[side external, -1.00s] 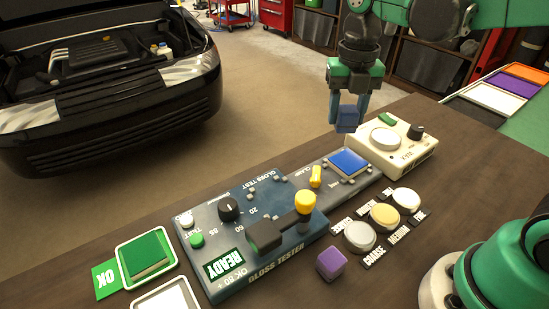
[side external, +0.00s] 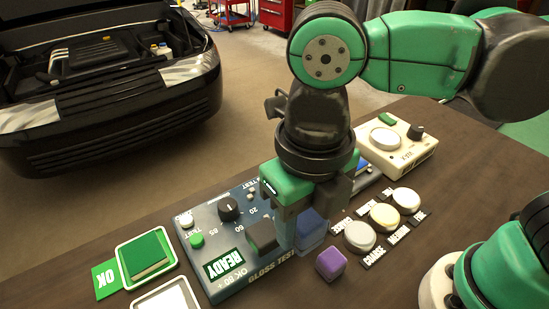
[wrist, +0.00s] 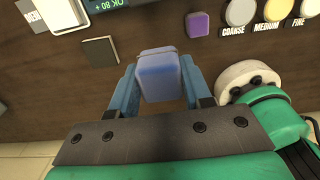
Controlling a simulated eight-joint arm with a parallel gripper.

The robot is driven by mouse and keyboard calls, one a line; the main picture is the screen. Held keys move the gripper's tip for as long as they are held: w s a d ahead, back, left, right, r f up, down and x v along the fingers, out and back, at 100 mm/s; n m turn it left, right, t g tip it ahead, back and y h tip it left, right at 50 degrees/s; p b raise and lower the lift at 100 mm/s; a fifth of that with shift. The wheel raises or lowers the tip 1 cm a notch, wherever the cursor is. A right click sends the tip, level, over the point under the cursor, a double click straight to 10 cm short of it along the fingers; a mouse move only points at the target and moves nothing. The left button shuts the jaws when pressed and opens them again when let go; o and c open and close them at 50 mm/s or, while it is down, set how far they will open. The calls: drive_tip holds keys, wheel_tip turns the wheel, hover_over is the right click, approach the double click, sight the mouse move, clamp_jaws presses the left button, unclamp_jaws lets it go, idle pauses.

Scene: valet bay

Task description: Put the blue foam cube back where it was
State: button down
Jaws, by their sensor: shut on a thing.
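My gripper (side external: 308,230) is shut on the blue foam cube (side external: 312,225), which shows between its fingers in the side view. In the wrist view the blue cube (wrist: 160,78) sits between both blue fingers, with brown wood beyond it. In the side view, the gripper and cube are in front of the right end of the gloss tester (side external: 205,240). The cube's height above the table is hard to tell. A purple cube (side external: 331,263) stands on the wood close to their right and also shows in the wrist view (wrist: 197,24).
Round coarse (side external: 359,237), medium (side external: 385,217) and fine (side external: 406,200) pads lie to the right. A cream box with a knob (side external: 405,150) stands behind. A green tray (side external: 147,258) is at left. A dark square (wrist: 100,51) lies on the wood. Bare wood surrounds it.

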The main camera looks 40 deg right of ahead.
sight(294, 290)
wheel_tip(294, 290, down, 14)
drive_tip(key=shift+f, duration=0.25)
idle(0.4)
drive_tip(key=shift+f, duration=0.1)
drive_tip(key=shift+c, duration=1.9)
unclamp_jaws()
